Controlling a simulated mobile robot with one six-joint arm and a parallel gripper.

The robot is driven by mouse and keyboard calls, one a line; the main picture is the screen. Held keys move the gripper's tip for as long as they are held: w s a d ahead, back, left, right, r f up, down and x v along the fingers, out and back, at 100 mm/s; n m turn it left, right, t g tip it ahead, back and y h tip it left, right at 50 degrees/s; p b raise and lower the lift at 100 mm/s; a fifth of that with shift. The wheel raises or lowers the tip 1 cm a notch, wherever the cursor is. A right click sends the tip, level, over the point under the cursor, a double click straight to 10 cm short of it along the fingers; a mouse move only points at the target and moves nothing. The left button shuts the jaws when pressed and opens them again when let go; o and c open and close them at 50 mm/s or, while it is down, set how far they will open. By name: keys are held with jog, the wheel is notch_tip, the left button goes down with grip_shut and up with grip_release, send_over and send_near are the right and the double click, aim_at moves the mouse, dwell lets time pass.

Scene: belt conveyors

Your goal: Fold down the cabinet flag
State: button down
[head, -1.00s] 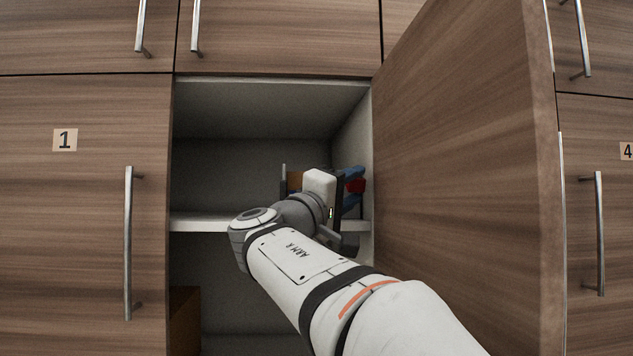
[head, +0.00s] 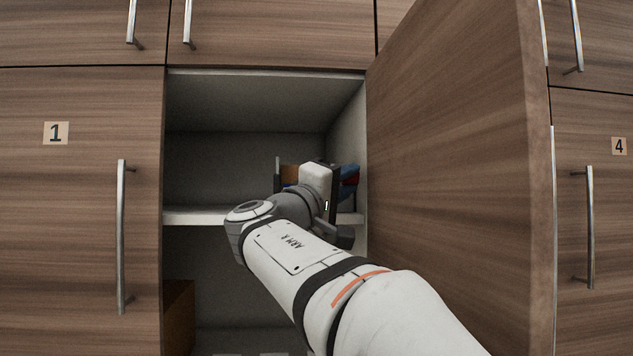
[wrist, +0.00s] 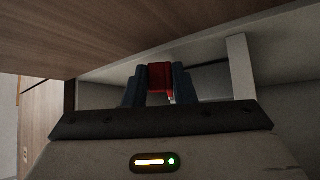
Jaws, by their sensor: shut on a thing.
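The cabinet compartment (head: 230,155) stands open, with its wooden door (head: 455,160) swung out to the right. My gripper (head: 350,180) is inside it above the shelf, near the right wall. In the wrist view its blue fingers (wrist: 159,82) are shut on a red flag (wrist: 160,77). How the flag is mounted is hidden.
A white shelf (head: 195,217) crosses the compartment. An orange-brown object (head: 289,174) is behind my wrist, and a brown box (head: 178,310) stands below at the left. Closed doors with metal handles (head: 122,235) flank the opening. The upper compartment's left side is clear.

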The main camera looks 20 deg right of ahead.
jog(key=f+b, duration=0.1)
jog(key=b, duration=0.2)
jog(key=shift+m, duration=0.4)
jog(key=shift+w+m+h+b, duration=0.15)
jog(key=shift+m+h+b, duration=0.15)
jog(key=shift+h+b, duration=0.35)
jog(key=shift+g, duration=0.4)
jog(key=shift+r, duration=0.2)
jog(key=c, duration=1.3)
grip_release()
jog(key=shift+f, duration=0.1)
jog(key=shift+b+v, duration=1.45)
jog(key=shift+v, duration=2.45)
